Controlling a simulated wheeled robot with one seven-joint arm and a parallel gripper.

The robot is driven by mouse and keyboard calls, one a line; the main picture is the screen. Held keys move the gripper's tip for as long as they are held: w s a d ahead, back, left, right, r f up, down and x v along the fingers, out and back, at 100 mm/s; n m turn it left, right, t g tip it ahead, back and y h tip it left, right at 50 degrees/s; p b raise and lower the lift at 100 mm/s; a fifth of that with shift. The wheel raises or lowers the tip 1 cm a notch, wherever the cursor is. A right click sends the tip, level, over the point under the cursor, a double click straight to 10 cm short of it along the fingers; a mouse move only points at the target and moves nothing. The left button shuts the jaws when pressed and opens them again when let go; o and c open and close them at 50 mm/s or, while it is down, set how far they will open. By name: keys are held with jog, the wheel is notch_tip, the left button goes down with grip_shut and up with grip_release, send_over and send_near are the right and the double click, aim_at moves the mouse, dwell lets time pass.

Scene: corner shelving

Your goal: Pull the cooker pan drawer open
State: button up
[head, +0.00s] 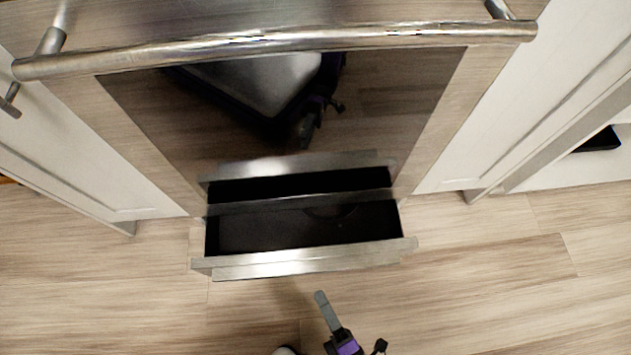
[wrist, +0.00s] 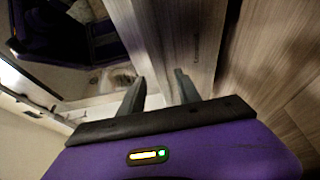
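The cooker pan drawer (head: 305,260) is at floor level under the oven door (head: 290,110) in the head view. It stands partly pulled out, and its dark, empty-looking inside shows behind the steel front. My gripper (head: 321,298) is in front of the drawer front, a little below it in the picture, with a visible gap between them. In the wrist view my gripper (wrist: 158,88) has its two fingers apart, with nothing clearly held between them. A pale panel lies beyond the fingertips; I cannot tell whether they touch it.
The oven's long bar handle (head: 280,40) crosses above the glass door. White cabinets stand at the left (head: 90,175) and right (head: 530,90). The wooden floor (head: 480,290) in front of the drawer is clear.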

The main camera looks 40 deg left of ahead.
jog(key=shift+b+x, duration=0.65)
jog(key=shift+x, duration=2.25)
jog(key=shift+c, duration=0.4)
jog(key=c, duration=0.7)
grip_shut()
jog(key=shift+d+f, duration=0.15)
jog(key=shift+f, duration=0.15)
